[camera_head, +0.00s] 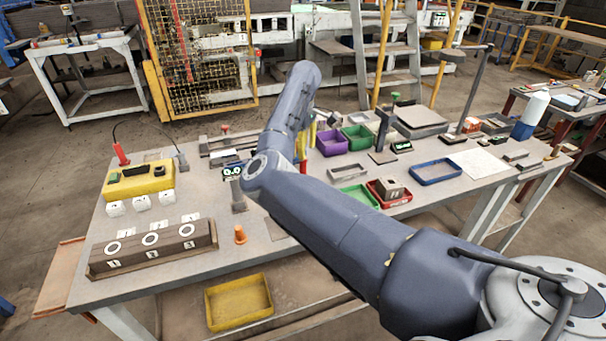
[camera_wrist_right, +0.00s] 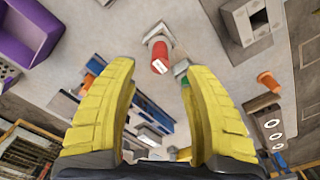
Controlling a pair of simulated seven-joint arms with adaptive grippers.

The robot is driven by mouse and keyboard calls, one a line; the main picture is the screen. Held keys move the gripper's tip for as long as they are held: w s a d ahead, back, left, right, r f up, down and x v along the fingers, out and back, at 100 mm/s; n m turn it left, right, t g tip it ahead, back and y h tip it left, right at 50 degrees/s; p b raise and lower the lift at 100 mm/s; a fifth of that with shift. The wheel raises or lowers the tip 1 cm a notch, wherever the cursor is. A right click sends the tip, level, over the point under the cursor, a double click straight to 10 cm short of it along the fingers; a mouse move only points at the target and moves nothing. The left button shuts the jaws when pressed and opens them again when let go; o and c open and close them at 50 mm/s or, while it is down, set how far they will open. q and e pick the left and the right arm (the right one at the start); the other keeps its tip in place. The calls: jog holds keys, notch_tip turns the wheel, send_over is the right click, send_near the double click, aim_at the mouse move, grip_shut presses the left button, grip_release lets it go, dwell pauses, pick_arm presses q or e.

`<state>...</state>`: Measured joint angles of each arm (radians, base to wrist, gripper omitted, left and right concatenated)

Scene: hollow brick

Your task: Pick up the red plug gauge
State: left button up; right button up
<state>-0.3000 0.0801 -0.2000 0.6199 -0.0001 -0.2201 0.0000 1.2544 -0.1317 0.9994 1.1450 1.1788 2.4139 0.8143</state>
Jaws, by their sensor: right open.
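The red plug gauge (camera_wrist_right: 160,57) shows in the right wrist view, its red end towards the camera and a grey part behind it. It lies just beyond the gap between the yellow fingers of my right gripper (camera_wrist_right: 156,72). The fingers are open, with nothing between them. In the head view, my right gripper (camera_head: 311,133) is mostly hidden behind my own arm. A red piece (camera_head: 303,166) shows just below it and is partly covered by the arm. My left gripper is in neither view.
The grey bench holds a purple bin (camera_head: 331,143), a green bin (camera_head: 358,138), a red tray (camera_head: 376,198) and a blue tray (camera_head: 436,173). A brown block with white rings (camera_head: 153,246) lies at the left.

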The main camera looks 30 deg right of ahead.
jog(key=shift+f, duration=4.4)
jog(key=shift+o, duration=0.2)
grip_shut()
